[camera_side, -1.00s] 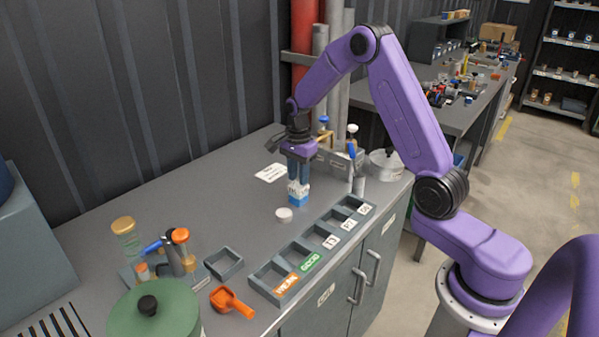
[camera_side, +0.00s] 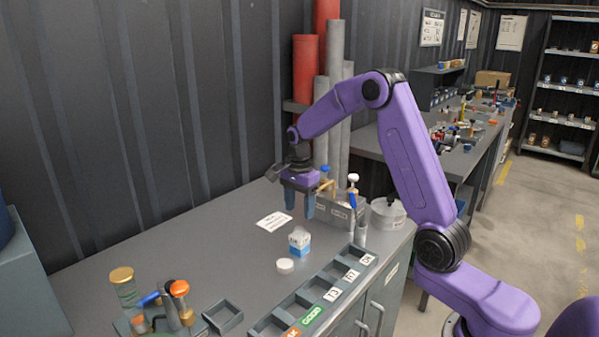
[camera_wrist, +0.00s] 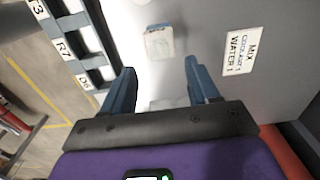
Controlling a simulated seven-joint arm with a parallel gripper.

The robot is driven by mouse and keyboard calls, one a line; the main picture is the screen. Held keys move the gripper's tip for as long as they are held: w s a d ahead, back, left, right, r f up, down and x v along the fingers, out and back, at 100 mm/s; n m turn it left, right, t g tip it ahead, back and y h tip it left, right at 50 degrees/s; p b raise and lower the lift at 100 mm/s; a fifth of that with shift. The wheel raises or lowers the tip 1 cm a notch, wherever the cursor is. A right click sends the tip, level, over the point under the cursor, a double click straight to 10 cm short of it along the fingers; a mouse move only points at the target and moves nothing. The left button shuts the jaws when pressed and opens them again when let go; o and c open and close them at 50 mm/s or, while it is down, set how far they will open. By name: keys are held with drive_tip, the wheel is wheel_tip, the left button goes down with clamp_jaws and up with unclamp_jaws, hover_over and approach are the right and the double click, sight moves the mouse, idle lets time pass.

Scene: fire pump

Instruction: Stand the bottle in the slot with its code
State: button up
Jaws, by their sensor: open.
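The bottle (camera_side: 299,244), a small white and blue block-like container, stands upright on the grey bench. It also shows in the wrist view (camera_wrist: 159,42), just beyond the fingertips; I cannot read a code on it. The slot rack (camera_side: 292,305) lies along the bench's front edge, with several open compartments labelled WEAK, GOOD, T3, R7 and what looks like D6. Its labelled end shows in the wrist view (camera_wrist: 92,35) at left. My gripper (camera_side: 297,208) is open and empty, above and behind the bottle, not touching it. Its spread fingers show in the wrist view (camera_wrist: 157,85).
A white round cap or disc (camera_side: 285,265) lies beside the bottle. A card (camera_side: 274,221) lies flat behind it. A grey tool holder (camera_side: 335,212) and a round pot (camera_side: 387,215) stand at right. An empty square tray (camera_side: 222,316) and other jars stand front left.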

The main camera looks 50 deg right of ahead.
wheel_tip(320, 180, up, 12)
drive_tip(key=shift+f, duration=0.15)
idle(0.6)
drive_tip(key=s+a+f+n, duration=0.2)
drive_tip(key=s+a+n, duration=1.2)
drive_tip(key=a+n, duration=0.1)
drive_tip(key=s+f+n, duration=0.2)
drive_tip(key=s+n, duration=0.5)
drive_tip(key=s, duration=0.3)
drive_tip(key=s+f+n, duration=0.2)
drive_tip(key=s+n, duration=0.6)
drive_tip(key=s, duration=0.2)
drive_tip(key=shift+s+a+f, duration=0.2)
drive_tip(key=shift+a+f, duration=0.05)
drive_tip(key=o, duration=0.4)
drive_tip(key=shift+s+d+f+n, duration=0.15)
drive_tip(key=shift+s+n, duration=0.15)
drive_tip(key=shift+s, duration=0.1)
drive_tip(key=shift+c, duration=0.2)
